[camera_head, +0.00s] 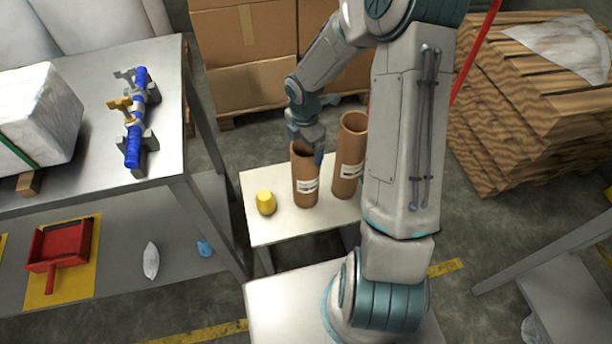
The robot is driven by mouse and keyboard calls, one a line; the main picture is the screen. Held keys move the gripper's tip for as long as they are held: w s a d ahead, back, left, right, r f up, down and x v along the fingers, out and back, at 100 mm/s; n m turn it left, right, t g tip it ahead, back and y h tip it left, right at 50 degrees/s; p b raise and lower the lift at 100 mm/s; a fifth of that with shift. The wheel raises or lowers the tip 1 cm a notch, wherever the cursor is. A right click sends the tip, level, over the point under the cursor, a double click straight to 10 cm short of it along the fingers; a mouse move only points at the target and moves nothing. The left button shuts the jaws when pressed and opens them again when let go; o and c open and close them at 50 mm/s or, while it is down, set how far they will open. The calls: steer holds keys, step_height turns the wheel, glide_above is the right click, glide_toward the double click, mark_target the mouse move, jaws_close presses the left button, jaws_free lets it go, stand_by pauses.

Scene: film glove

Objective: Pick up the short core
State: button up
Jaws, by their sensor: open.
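Two brown cardboard cores stand upright on a small white table. The short core (306,182) is the left one, with a white label on its side. The taller core (350,158) stands just to its right, also labelled. My gripper (307,150) is open at the top of the short core, with a finger on the right side of its rim. The other finger is hard to see, and I cannot tell whether the fingers touch the core. The gripper hides part of the core's opening.
A yellow cup-like object (266,202) stands left of the short core on the white table (270,232). A grey bench (90,185) with a blue tool (136,120) is at left. Cardboard boxes (245,50) stand behind, and stacked wooden boards (530,90) are at right.

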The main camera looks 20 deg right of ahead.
mark_target(305, 156)
step_height(305, 156, down, 5)
steer(key=shift+s+f+b, duration=0.1)
steer(key=shift+f+b, duration=0.05)
steer(key=shift+b, duration=0.3)
steer(key=c, duration=1.3)
